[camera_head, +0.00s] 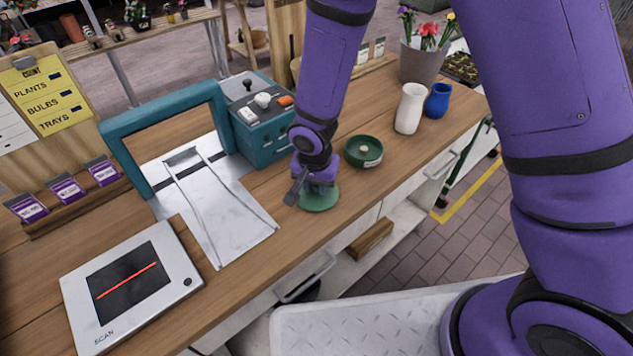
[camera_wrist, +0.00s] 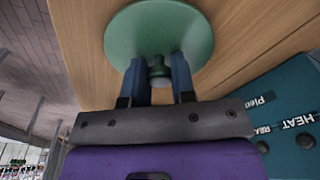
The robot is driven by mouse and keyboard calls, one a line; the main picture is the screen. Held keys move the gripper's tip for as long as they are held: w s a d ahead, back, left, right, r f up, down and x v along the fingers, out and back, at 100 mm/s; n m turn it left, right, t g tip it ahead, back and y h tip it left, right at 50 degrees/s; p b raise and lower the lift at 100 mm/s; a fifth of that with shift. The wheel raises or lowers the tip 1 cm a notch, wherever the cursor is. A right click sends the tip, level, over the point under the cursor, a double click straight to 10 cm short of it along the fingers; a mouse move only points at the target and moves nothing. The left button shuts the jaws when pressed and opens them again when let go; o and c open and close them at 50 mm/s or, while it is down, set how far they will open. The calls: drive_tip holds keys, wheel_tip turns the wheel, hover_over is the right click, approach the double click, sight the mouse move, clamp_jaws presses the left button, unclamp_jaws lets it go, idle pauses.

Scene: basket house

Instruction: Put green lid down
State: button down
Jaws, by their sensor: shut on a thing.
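The green lid (camera_head: 320,201) is a round light-green disc at the front part of the wooden counter, below my gripper (camera_head: 316,186). In the wrist view the green lid (camera_wrist: 190,45) is seen from above, with a small knob at its middle. My gripper (camera_wrist: 158,72) is shut on that knob, one finger on each side. The lid looks level and at or very close to the counter top; I cannot tell if it touches. A dark green round dish (camera_head: 363,151) stands apart from it, behind and to the right.
A teal machine (camera_head: 262,125) with a metal chute (camera_head: 215,205) stands to the left. A scan pad (camera_head: 132,285) lies at the front left. A white vase (camera_head: 409,108), a blue vase (camera_head: 438,100) and a flower pot (camera_head: 422,62) stand right. Bare counter (camera_head: 265,258) lies in front.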

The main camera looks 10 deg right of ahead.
sight(315, 196)
drive_tip(key=c, duration=0.9)
unclamp_jaws()
drive_tip(key=shift+f, duration=0.1)
drive_tip(key=shift+c, duration=0.2)
wheel_tip(315, 196, up, 12)
drive_tip(key=s, duration=0.1)
drive_tip(key=shift+s+a, duration=0.2)
drive_tip(key=shift+a, duration=0.1)
drive_tip(key=s+d+r+n+t, duration=0.2)
drive_tip(key=s+d+r, duration=0.1)
drive_tip(key=d+r, duration=1.3)
drive_tip(key=s+d+r+n+t, duration=0.1)
drive_tip(key=s+d+r, duration=0.3)
drive_tip(key=s, duration=0.3)
drive_tip(key=s+d+r+n+t, duration=0.1)
drive_tip(key=s+d+r, duration=0.4)
drive_tip(key=s, duration=0.2)
drive_tip(key=shift+r+n+y, duration=0.3)
drive_tip(key=shift+r, duration=0.05)
drive_tip(key=shift+s+d, duration=0.1)
